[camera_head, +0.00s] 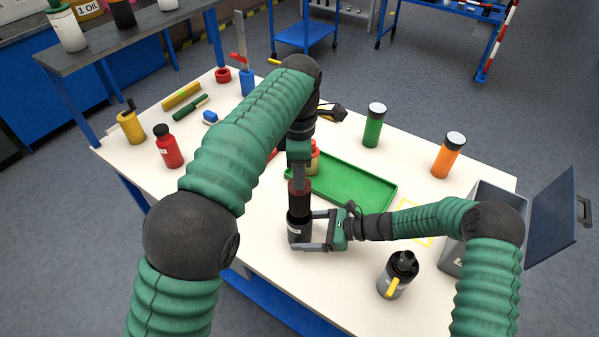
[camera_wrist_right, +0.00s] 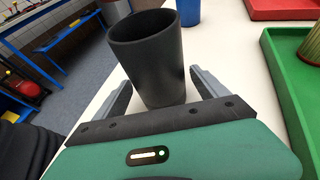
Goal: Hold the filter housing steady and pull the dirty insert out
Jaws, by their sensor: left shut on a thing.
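The black filter housing (camera_head: 299,228) stands upright on the white table. My right gripper (camera_head: 306,231) reaches in from the right with its fingers on both sides of it. In the right wrist view the housing (camera_wrist_right: 155,70) sits between those fingers, and its open mouth shows no insert inside. My left gripper (camera_head: 299,178) points down and is shut on the dark reddish-brown dirty insert (camera_head: 299,197), in line above the housing. In the head view the insert's lower end overlaps the housing's mouth, so any gap is hard to judge. The insert does not show in the wrist view.
A green tray (camera_head: 350,185) lies just behind the grippers. A dark canister with a yellow handle (camera_head: 397,277) stands front right, near a yellow floor-marked square (camera_head: 415,236) on the tabletop. A grey bin (camera_head: 453,256) is at the right edge. Green (camera_head: 374,130) and orange (camera_head: 446,160) bottles stand behind.

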